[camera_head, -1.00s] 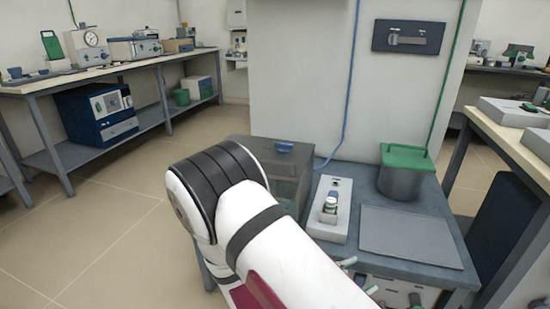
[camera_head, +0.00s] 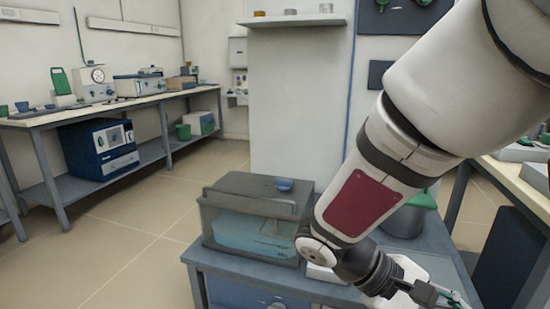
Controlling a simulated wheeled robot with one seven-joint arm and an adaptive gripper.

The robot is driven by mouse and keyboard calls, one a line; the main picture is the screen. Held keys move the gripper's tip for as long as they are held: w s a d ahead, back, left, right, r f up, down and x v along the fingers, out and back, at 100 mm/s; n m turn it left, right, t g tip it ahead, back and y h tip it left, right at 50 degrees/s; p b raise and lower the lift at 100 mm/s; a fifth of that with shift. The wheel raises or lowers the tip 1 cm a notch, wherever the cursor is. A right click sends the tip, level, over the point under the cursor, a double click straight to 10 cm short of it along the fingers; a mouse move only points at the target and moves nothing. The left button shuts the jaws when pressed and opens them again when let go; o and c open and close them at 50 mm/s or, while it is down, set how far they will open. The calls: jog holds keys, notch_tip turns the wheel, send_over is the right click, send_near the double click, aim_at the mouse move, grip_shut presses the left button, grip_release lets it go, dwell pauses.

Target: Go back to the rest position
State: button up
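My arm comes in from the upper right of the head view, and its wrist hangs over the front of the small blue-grey table (camera_head: 205,262). My gripper (camera_head: 452,298) is at the lower right edge of the picture, partly cut off. Its fingers are too small and cropped to tell whether they are open or shut, or whether anything is between them. My arm hides much of the table's right part.
A clear tank (camera_head: 238,222) with bluish liquid and a grey lid stands on the table, left of my wrist. A green-lidded grey pot (camera_head: 405,218) is behind my arm. A wall shelf (camera_head: 292,21) is above. A long bench (camera_head: 130,103) stands left; the floor between is clear.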

jog(key=s+a+r+m+t+y, duration=0.2)
jog(key=s+a+r+m+y, duration=0.1)
jog(key=s+y, duration=0.3)
jog(key=s+a+r+m+t+y, duration=0.25)
jog(key=s+a+y, duration=0.2)
jog(key=s, duration=0.35)
notch_tip(320, 180, up, 37)
jog(key=d+t+p, duration=0.1)
jog(key=t+p, duration=0.3)
jog(key=p, duration=3)
jog(key=shift+f+p, duration=0.15)
jog(key=shift+p, duration=0.25)
jog(key=shift+y, duration=0.25)
